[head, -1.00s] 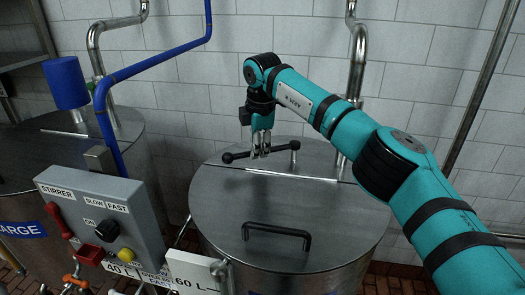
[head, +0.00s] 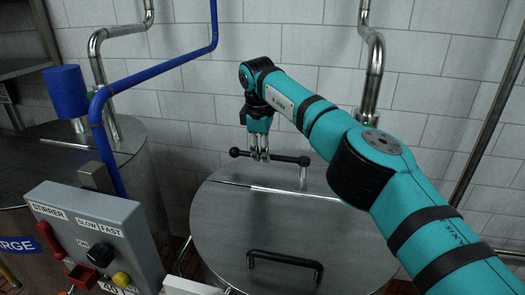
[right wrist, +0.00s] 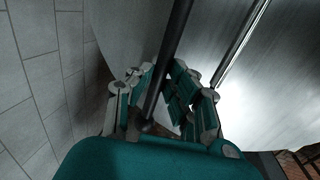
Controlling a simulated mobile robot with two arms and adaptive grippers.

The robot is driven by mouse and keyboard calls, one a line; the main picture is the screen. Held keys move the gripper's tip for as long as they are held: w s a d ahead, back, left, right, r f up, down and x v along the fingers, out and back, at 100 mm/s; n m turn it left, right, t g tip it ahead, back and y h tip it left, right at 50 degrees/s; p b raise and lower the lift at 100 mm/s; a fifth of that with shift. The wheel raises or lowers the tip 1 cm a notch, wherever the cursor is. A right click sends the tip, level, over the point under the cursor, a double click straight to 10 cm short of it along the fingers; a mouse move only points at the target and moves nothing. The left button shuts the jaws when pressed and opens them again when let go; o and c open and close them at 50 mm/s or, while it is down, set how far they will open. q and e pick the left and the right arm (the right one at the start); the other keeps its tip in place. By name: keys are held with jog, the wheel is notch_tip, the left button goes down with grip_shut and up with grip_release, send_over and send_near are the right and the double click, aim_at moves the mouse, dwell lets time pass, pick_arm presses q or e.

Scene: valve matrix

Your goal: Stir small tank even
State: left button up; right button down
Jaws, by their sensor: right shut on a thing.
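The steel tank (head: 225,220) on the right has a flat round lid with a black handle (head: 286,260) at its front. A black crank bar (head: 285,158) lies above the lid's back edge, on a short steel post (head: 303,176) at its right end; a ball knob (head: 235,153) ends its left side. My right gripper (head: 260,156) points down from above and is shut on the bar between knob and post. In the right wrist view the bar (right wrist: 178,45) passes between the fingers (right wrist: 160,100). My left gripper is out of view.
A grey stirrer control box (head: 95,240) with a black knob, yellow button and red lever stands front left. Behind it is a large tank (head: 110,140) with blue pipe (head: 150,70). Steel pipes (head: 372,55) rise along the tiled wall close behind the lid.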

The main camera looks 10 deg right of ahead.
jog(key=shift+w+d+r, duration=0.1)
jog(key=shift+r, duration=0.05)
jog(key=c, duration=1.7)
grip_release()
jog(key=o, duration=0.4)
jog(key=shift+s+a+r, duration=0.1)
jog(key=shift+s+r, duration=0.1)
jog(key=shift+r, duration=1)
jog(key=shift+s+a+r, duration=0.15)
jog(key=shift+s+r, duration=0.1)
jog(key=shift+r, duration=0.95)
jog(key=shift+s+a+r, duration=0.1)
jog(key=shift+s+r, duration=0.1)
jog(key=shift+r, duration=1)
